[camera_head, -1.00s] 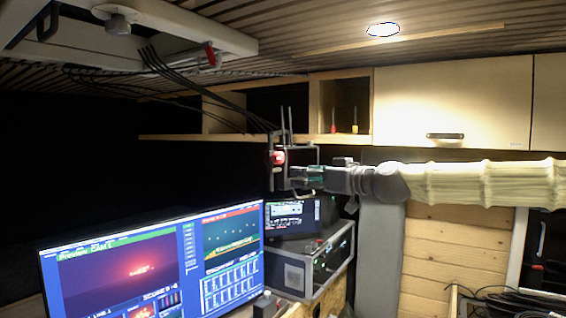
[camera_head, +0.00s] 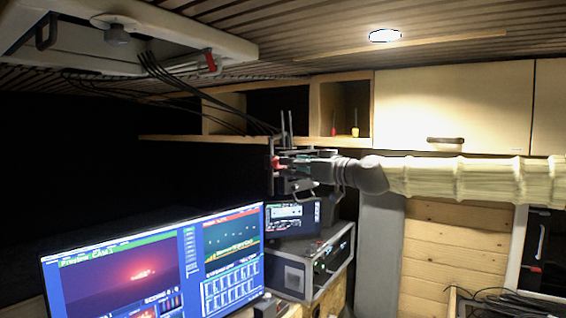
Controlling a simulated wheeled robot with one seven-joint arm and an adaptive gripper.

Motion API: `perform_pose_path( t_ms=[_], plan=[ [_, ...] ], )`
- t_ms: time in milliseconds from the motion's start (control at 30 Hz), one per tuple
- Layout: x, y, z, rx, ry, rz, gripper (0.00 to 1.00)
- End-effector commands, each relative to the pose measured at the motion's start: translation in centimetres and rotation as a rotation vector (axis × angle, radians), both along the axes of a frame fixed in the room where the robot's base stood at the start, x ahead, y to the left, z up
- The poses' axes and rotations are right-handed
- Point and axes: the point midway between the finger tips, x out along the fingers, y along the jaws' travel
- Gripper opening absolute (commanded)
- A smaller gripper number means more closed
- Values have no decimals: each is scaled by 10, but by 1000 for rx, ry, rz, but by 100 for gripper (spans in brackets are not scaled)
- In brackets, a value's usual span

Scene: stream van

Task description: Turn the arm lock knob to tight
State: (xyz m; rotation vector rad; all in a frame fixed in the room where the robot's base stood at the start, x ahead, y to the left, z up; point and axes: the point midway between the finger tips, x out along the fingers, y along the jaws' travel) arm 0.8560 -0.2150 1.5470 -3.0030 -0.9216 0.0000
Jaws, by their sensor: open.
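A small red knob (camera_head: 276,160) shows at the left side of a dark bracket-like unit with upright rods (camera_head: 284,124), below the open shelf. Its pointer and markings are too small to read. My gripper (camera_head: 287,160) reaches in from the right, level with the knob. Its jaws are open, with the fingertips at or very close to the knob. They partly cover it, and I cannot tell whether they touch it.
A wide monitor (camera_head: 155,268) stands at the lower left, with a smaller screen (camera_head: 291,217) and a rack case (camera_head: 309,268) beside it. Cables (camera_head: 210,100) hang from the ceiling. A shelf (camera_head: 225,138) and white cupboard (camera_head: 450,100) are close above my arm.

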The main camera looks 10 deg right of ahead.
Motion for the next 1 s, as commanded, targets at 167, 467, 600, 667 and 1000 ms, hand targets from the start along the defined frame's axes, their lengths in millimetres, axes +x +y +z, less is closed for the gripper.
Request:
perform_pose_path(
  t_ms=[167, 467, 600, 667, 1000],
  plan=[
    [14, 10, 1, 0, 2, 0, 53],
    [33, 23, 1, 0, 1, 1, 53],
    [38, 25, 0, 1, 1, 0, 53],
    [39, 26, 0, 1, 1, 0, 53],
    [39, 27, 0, 0, 0, 0, 47]
  ],
)
